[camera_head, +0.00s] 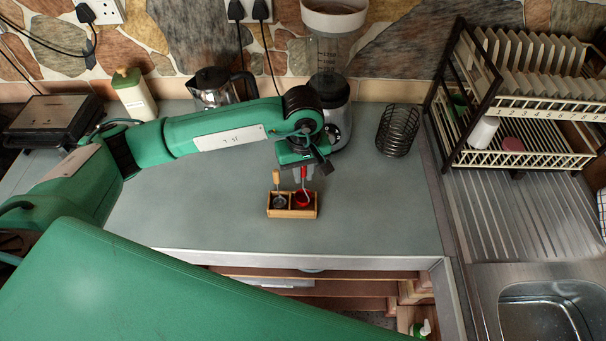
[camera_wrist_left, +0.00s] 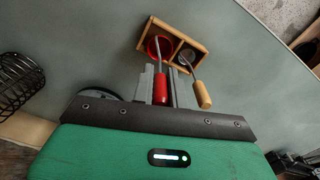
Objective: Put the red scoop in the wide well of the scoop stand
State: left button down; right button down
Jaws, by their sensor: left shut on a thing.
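The wooden scoop stand (camera_head: 292,213) sits on the grey counter and has two wells side by side; it also shows in the left wrist view (camera_wrist_left: 176,27). The red scoop (camera_head: 303,198) has its bowl in the right-hand well in the head view. Its red handle (camera_wrist_left: 160,88) points up between my left fingers. My left gripper (camera_head: 303,172) is shut on that handle, above the stand. A second scoop with a wooden handle (camera_head: 276,180) and a grey bowl (camera_head: 280,202) stands in the other well. My right gripper is out of view.
A black wire holder (camera_head: 398,131) stands to the right, and a coffee grinder (camera_head: 332,100) and a moka pot (camera_head: 214,88) stand behind. A dish rack (camera_head: 520,105) is at far right. The counter around the stand is clear.

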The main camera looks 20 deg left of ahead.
aim_at(303, 184)
pick_arm(q)
notch_tip(303, 184, down, 2)
jog(key=shift+f+p, duration=0.15)
jog(key=shift+p, duration=0.25)
jog(key=shift+f, duration=0.2)
jog(key=shift+f+b, duration=0.2)
jog(key=shift+b, duration=0.2)
jog(key=c, duration=1.4)
grip_release()
jog(key=shift+r, duration=0.1)
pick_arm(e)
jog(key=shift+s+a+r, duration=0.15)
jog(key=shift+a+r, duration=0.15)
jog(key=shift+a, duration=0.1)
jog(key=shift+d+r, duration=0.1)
